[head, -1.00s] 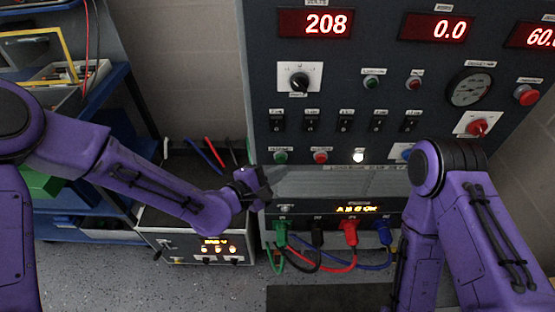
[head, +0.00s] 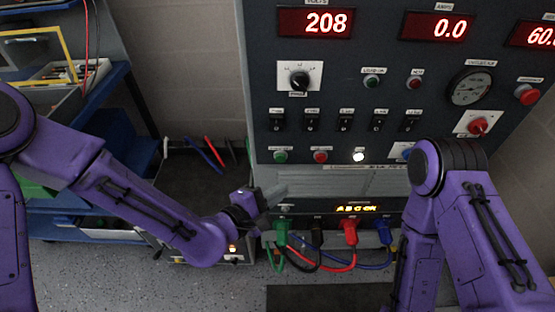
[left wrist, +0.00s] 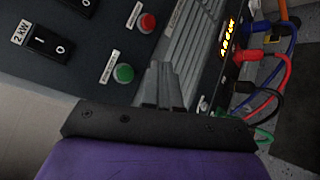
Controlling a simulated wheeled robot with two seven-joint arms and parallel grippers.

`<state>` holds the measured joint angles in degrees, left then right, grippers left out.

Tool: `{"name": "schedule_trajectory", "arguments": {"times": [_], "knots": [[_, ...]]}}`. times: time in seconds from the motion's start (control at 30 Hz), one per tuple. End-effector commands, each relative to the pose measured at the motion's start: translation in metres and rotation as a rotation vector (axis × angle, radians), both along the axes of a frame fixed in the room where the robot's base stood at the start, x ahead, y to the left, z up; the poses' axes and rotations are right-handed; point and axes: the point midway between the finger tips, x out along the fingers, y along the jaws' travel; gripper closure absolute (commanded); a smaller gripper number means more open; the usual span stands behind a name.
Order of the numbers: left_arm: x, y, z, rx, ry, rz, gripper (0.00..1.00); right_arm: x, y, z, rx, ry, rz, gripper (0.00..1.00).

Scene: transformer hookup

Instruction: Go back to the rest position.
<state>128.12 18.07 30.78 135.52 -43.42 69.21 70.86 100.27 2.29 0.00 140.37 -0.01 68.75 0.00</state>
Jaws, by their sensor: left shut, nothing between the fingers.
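My left gripper (head: 277,195) is shut and empty. It is in front of the lower part of the dark control panel (head: 262,100), a little above the green plug (head: 283,231). In the left wrist view its grey fingers (left wrist: 160,86) are together, near the green button (left wrist: 124,72) and the vent slats. I cannot tell the exact gap to the panel. My right arm comes in at the lower right of the head view; its gripper is not visible.
Green, black, red (head: 350,232) and blue (head: 384,232) plugs with cables sit along the panel's bottom. A blue shelf (head: 120,120) with bins is at far left.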

Motion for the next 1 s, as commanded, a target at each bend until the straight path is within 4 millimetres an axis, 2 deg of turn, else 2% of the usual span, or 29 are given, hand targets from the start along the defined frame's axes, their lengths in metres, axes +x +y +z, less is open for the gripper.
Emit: {"name": "schedule_trajectory", "arguments": {"times": [0.53, 0.67, 0.73, 0.83, 0.9, 0.97, 1.0], "knots": [[0.000, 0.000, 0.000, 0.004, -0.003, -0.002, 1.00, 0.000, 0.000, 0.000, 0.000, 0.000, 0.000, 0.57], [0.002, 0.003, -0.003, 0.125, -0.098, -0.018, 1.00, 0.000, 0.000, 0.000, 0.000, 0.000, 0.000, 0.57], [0.006, 0.025, -0.023, 0.323, -0.160, 0.005, 1.00, 0.000, 0.000, 0.000, 0.000, 0.000, 0.000, 0.57], [-0.012, 0.083, -0.096, 0.712, -0.119, -0.002, 1.00, 0.000, 0.000, 0.002, 0.000, 0.000, 0.000, 0.57], [-0.036, 0.124, -0.139, 0.938, -0.053, -0.044, 1.00, 0.000, 0.000, 0.003, 0.000, 0.000, 0.000, 0.57], [-0.063, 0.160, -0.172, 1.110, 0.021, -0.098, 1.00, 0.000, 0.000, 0.004, 0.000, 0.000, 0.000, 0.57], [-0.083, 0.185, -0.191, 1.216, 0.075, -0.139, 1.00, 0.000, 0.000, 0.005, 0.000, 0.000, 0.000, 0.57]]}}
